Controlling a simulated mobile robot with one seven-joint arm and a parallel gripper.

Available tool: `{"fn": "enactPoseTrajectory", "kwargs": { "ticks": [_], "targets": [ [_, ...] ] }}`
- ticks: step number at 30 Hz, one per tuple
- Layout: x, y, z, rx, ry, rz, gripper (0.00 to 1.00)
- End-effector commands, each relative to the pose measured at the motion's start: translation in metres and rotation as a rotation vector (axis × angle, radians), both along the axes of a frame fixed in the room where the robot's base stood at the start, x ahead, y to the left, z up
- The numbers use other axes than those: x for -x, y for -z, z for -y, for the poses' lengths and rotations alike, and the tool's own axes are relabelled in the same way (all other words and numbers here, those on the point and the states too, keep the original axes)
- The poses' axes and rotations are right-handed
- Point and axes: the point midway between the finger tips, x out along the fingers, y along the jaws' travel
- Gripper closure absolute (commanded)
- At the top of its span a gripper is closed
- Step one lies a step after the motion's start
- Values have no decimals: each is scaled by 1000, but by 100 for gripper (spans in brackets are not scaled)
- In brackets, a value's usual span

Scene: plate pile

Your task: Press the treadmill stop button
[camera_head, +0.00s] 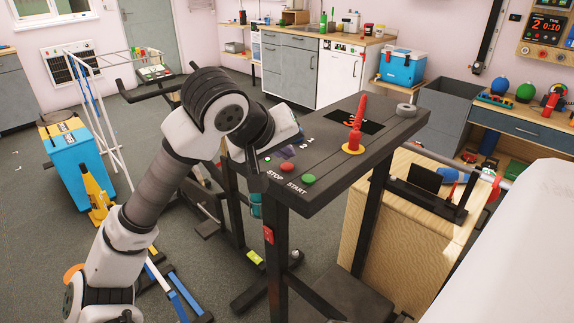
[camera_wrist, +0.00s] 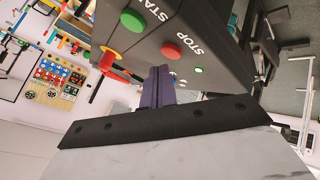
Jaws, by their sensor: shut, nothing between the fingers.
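The treadmill console (camera_head: 340,165) is a dark slanted panel on posts. Its red stop button (camera_head: 282,167) sits beside the STOP lettering, and the green start button (camera_head: 309,179) is to its right by START. In the wrist view the red stop button (camera_wrist: 172,50) and green start button (camera_wrist: 133,20) are both uncovered. My gripper (camera_wrist: 160,69) is shut and empty, its purplish fingertips just below the stop button in that view with a small visible gap. In the head view the wrist hangs over the console's left end, close to the stop button.
A red upright object on a yellow base (camera_head: 354,137) and a grey roll (camera_head: 406,110) are on the console. A white rack (camera_head: 95,95) and blue bin (camera_head: 82,168) stand at the left.

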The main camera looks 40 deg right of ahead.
Motion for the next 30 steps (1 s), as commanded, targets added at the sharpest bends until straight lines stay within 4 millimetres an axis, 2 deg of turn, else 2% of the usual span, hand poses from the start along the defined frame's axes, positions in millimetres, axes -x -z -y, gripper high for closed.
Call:
{"fn": "enactPoseTrajectory", "kwargs": {
  "ticks": [30],
  "targets": [
    [0,8,0,0,-1,-1,100]
  ]
}}
